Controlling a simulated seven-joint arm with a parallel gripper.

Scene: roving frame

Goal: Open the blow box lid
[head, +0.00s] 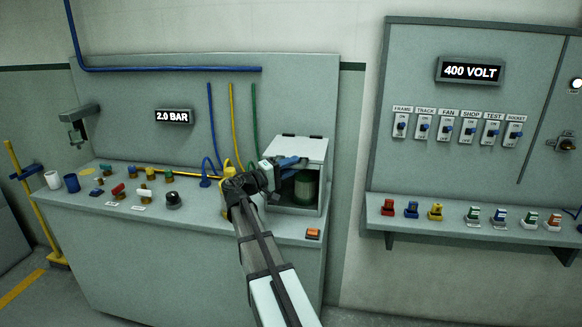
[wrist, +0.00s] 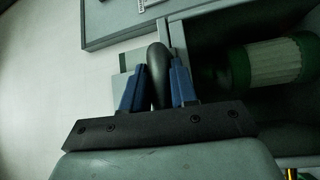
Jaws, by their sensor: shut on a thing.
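The blow box (head: 322,170) is a grey box at the right end of the bench, with small dark hinge-like pieces along the back of its pale top (head: 298,147). A green and pale ribbed cylinder (head: 305,187) shows through its open front; it also shows in the wrist view (wrist: 275,65). My gripper (head: 290,162) reaches the box's front left. In the wrist view its blue fingers (wrist: 158,88) are shut on a dark rounded handle (wrist: 157,65), with a pale plate (wrist: 127,62) behind it. My gripper partly hides the box's front, and I cannot tell how far the lid is raised.
Colored knobs and fittings (head: 118,190) and blue, yellow and green hoses (head: 233,120) are left of the box. An orange-topped button (head: 312,233) sits on the bench front. A switch panel (head: 460,110) and a shelf of plugs (head: 470,225) are on the right.

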